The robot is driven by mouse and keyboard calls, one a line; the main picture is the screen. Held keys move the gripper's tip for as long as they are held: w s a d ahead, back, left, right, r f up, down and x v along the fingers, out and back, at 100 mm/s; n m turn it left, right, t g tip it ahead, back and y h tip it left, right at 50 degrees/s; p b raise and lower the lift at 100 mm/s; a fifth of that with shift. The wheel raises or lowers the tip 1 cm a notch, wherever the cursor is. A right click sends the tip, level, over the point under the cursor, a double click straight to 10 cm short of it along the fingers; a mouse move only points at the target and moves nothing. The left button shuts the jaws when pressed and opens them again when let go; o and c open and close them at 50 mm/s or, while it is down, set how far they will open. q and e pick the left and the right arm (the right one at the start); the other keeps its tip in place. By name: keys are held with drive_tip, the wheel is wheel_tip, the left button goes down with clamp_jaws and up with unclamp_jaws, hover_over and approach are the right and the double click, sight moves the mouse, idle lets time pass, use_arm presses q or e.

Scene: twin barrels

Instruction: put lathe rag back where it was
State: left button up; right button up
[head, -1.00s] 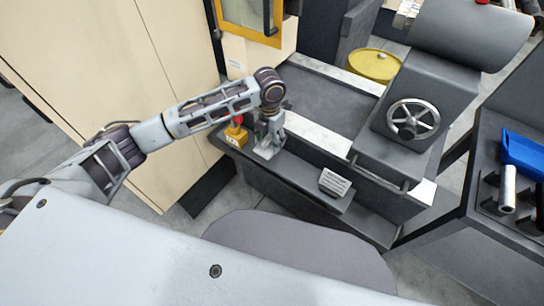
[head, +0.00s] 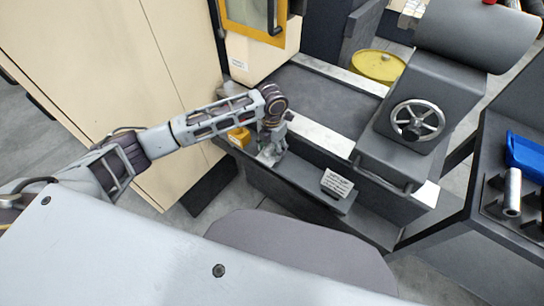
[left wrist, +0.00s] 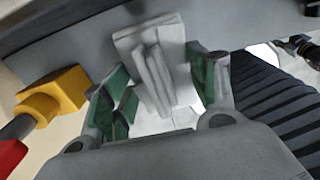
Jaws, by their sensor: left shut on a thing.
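My left gripper (head: 268,154) points down at the front ledge of the grey lathe, near its left end. In the left wrist view, its green-padded fingers (left wrist: 160,88) are shut on a pale grey folded rag (left wrist: 153,60), which stands up between them. In the head view the rag is hard to tell from the pale fingers, and I cannot tell whether it touches the ledge (head: 304,180). My right gripper is not in view.
A small lettered block (head: 337,184) lies further right on the ledge. The handwheel (head: 417,120) and blue bin (head: 524,154) are right.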

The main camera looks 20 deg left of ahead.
sight(272, 156)
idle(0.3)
use_arm(q)
drive_tip(key=shift+f, duration=0.25)
wheel_tip(272, 156, down, 4)
drive_tip(key=shift+r, duration=0.15)
drive_tip(key=shift+f, duration=0.45)
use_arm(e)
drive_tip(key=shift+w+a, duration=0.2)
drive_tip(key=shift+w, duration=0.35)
use_arm(q)
drive_tip(key=shift+f, duration=0.1)
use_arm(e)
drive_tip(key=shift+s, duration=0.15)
use_arm(q)
drive_tip(key=o, duration=1)
